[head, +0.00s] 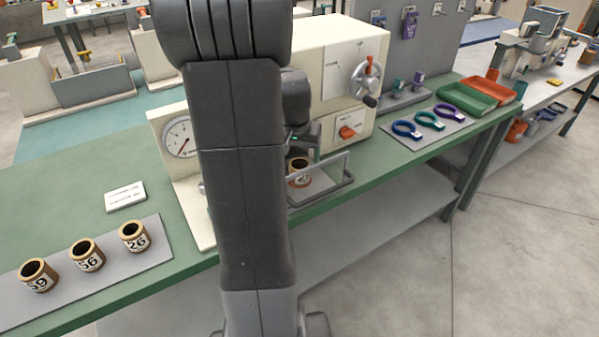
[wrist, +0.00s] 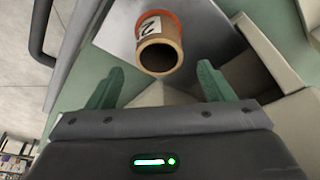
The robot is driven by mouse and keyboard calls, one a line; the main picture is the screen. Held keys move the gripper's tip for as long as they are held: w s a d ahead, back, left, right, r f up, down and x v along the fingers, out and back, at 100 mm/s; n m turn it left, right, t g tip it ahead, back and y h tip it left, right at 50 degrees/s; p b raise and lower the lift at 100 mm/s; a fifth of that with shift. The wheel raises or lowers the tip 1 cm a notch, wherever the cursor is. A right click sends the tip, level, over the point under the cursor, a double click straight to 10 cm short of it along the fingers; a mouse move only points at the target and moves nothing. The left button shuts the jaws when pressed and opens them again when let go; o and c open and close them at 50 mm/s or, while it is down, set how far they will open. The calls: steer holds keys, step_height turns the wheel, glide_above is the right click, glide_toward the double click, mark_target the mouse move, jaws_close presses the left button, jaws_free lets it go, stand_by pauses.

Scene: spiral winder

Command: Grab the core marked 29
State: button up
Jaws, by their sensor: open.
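A brown core (head: 299,172) with a white label stands in the small railed tray on the machine's front. In the wrist view this core (wrist: 160,48) has an orange rim; a 2 shows and the rest of the number is turned out of sight. My gripper (wrist: 158,82) is open, its green fingers apart on either side of the line to the core, which is just beyond the tips. Nothing is between the fingers. In the head view my arm hides part of the gripper and tray.
Three other cores, one reading 26 (head: 134,236), one seemingly 56 (head: 86,254) and one seemingly 59 (head: 38,275), stand on a grey mat (head: 105,277) at the left. A dial gauge (head: 180,138) and the cream machine housing (head: 325,60) flank my arm. Coloured ring tools (head: 430,121) lie to the right.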

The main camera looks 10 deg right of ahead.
mark_target(300, 166)
step_height(300, 166, down, 4)
steer(key=shift+r, duration=0.1)
steer(key=shift+w+d+f, duration=0.1)
steer(key=shift+w+f, duration=0.1)
steer(key=shift+f, duration=0.4)
steer(key=shift+c, duration=0.4)
steer(key=c, duration=1)
